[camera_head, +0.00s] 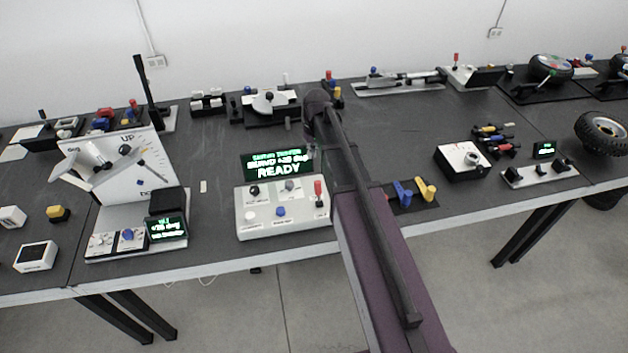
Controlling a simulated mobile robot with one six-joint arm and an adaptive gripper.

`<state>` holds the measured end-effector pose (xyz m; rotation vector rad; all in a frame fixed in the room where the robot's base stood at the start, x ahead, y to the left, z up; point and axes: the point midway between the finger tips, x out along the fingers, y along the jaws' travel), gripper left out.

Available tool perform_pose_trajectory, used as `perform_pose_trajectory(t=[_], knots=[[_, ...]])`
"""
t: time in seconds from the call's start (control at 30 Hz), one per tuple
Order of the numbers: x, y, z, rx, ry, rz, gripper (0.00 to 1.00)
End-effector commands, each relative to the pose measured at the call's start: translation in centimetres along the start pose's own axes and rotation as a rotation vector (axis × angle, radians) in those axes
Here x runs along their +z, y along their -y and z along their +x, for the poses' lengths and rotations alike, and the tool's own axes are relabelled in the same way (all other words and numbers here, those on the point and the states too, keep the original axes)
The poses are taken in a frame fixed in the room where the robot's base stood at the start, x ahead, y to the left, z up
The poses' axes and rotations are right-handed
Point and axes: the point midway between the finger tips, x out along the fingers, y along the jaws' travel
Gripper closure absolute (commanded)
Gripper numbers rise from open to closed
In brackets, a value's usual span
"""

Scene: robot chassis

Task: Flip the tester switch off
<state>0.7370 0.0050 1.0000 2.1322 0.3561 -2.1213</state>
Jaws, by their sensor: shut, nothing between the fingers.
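The servo tester is a light grey box (262,226) at the table's front edge, left of my arm. Its black display (262,165) shows green text, with READY legible on the bottom line. A red-capped lever (318,187) stands upright at the box's right end, close to my arm. The panel also carries a black knob (253,190), a grey knob (289,185), a white button (250,215) and a blue button (280,211). My arm reaches up past the box's right side. My gripper cannot be made out; the arm seems to hide it.
Left of the tester stands a white dial device (130,165) with a small green-text display (167,228). Right of my arm are blue (403,192) and yellow (425,190) parts and a white-topped knob box (462,160).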

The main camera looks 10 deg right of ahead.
Motion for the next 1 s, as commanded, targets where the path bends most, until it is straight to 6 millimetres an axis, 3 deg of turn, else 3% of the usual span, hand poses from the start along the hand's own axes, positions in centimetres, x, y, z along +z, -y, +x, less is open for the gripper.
perform_pose_trajectory(t=[0.47,1.0], knots=[[0.0,0.1,0.8,0.000,0.000,0.000,1.00],[0.0,0.1,4.6,0.000,0.000,0.000,1.00]])
